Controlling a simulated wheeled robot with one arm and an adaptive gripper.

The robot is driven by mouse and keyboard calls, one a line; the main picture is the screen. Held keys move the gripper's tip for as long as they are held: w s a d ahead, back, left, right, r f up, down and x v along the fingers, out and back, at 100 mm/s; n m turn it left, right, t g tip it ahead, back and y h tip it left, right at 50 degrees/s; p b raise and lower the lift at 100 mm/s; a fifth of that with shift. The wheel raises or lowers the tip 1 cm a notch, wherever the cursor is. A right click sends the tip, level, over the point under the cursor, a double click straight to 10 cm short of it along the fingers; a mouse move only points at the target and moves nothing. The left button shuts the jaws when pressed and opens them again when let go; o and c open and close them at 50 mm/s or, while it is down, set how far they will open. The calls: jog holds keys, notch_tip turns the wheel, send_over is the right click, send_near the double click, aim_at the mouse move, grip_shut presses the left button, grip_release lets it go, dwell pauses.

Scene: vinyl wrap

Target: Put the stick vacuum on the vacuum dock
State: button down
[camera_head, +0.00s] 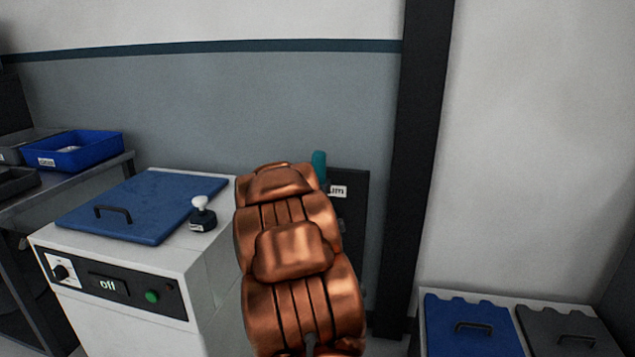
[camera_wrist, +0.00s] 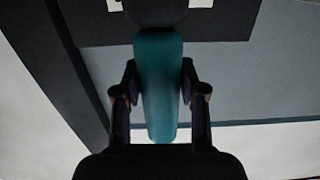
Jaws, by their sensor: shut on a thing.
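The stick vacuum shows in the head view only as a teal upright piece (camera_head: 319,165) just past the top of my copper arm. The rest of it is hidden behind the arm. In the wrist view its teal handle (camera_wrist: 160,75) runs between the two fingers of my gripper (camera_wrist: 160,98), with a dark part at its upper end. My gripper is shut on this handle; the head view hides the gripper. The vacuum dock (camera_head: 352,220) is a dark upright panel with a white label against the grey wall, partly covered by my arm. Whether the vacuum touches the dock cannot be told.
A white machine with a blue lid (camera_head: 140,205) and a small black tool with a white knob (camera_head: 203,214) stands left of my arm. A dark pillar (camera_head: 420,150) is right of the dock. Lidded bins (camera_head: 470,325) stand lower right.

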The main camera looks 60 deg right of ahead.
jog(key=shift+r, duration=0.1)
jog(key=c, duration=0.7)
grip_release()
jog(key=shift+o, duration=0.2)
jog(key=p+v, duration=0.1)
jog(key=v, duration=1.1)
jog(key=shift+p, duration=0.4)
jog(key=shift+w, duration=0.1)
jog(key=shift+a, duration=0.1)
